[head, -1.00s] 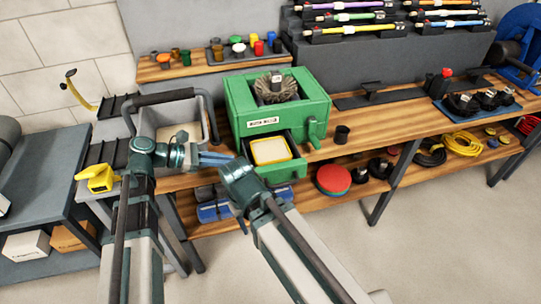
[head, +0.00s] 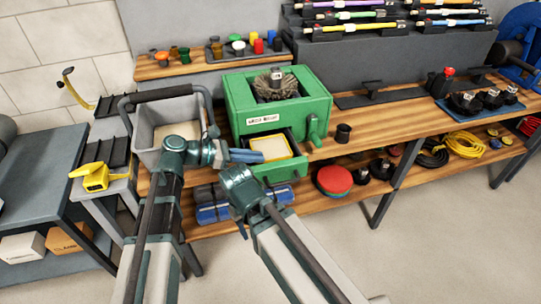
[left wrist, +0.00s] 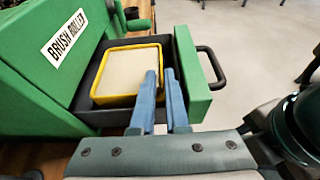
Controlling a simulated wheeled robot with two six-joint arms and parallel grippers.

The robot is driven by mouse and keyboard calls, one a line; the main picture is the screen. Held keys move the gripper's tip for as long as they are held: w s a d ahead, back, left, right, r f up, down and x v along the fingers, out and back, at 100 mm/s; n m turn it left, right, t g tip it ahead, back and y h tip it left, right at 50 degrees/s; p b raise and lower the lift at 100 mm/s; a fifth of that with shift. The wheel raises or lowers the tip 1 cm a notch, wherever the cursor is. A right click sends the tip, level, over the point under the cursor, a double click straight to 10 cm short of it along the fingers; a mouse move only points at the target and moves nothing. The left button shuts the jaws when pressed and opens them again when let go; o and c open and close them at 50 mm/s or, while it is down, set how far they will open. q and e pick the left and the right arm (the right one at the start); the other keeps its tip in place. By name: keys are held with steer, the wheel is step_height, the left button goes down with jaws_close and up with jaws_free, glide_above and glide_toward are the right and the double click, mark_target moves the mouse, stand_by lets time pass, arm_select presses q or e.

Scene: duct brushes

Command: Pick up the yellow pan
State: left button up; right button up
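The yellow pan (head: 281,156) is a shallow square tray with a yellow rim and a pale filling. It sits in the pulled-out drawer (head: 299,166) of the green brush roller (head: 240,107). In the left wrist view the pan (left wrist: 129,76) lies left of the drawer's green front (left wrist: 191,75). My left gripper (head: 254,156) is at the pan's near left side in the head view. In the wrist view its blue fingers (left wrist: 162,92) are slightly apart, at the pan's side nearest the drawer front. I see nothing gripped. No fingers show on my right arm.
A grey bin (head: 150,130) with a raised handle stands left of the brush roller. A dark cup (head: 343,133) stands to its right. Blue items (head: 210,205) and a red-topped round item (head: 333,179) lie on the lower shelf. A yellow tool (head: 94,176) is at the left.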

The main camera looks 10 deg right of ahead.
arm_select(q)
steer(key=b+x, duration=0.2)
steer(key=x, duration=0.3)
steer(key=shift+d+f, duration=0.1)
steer(key=shift+f, duration=0.1)
jaws_close()
stand_by(0.6)
steer(key=shift+r, duration=0.2)
stand_by(0.8)
step_height(320, 180, up, 18)
steer(key=p, duration=1.8)
steer(key=shift+s+f, duration=0.1)
steer(key=shift+f, duration=0.05)
